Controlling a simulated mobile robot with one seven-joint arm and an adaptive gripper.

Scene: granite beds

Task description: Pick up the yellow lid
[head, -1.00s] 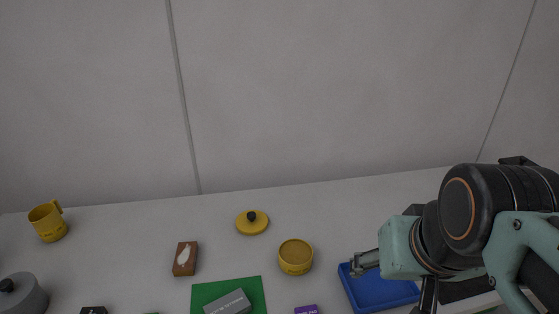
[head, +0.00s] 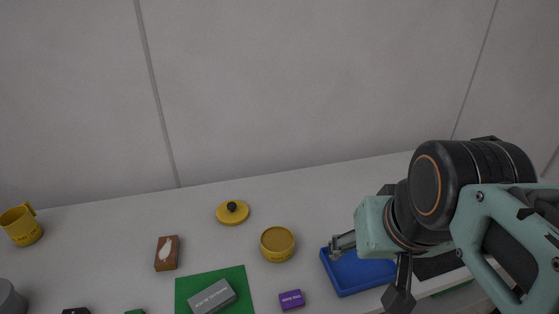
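The yellow lid (head: 232,212) is a round disc with a black knob, lying flat on the pale counter near the wall. A yellow pot (head: 277,244) without a lid on it stands to its right and nearer to me. My gripper (head: 366,275) is at the right, over the blue tray, well apart from the lid. Its two fingers are spread wide, and nothing shows between them.
The blue tray (head: 345,289) is partly hidden by my gripper. A green mat (head: 236,280) bears a grey box (head: 212,297). A purple box (head: 291,299), a brown box (head: 167,253), a yellow mug (head: 21,225) and a grey rounded object (head: 10,300) stand around. Counter around the lid is clear.

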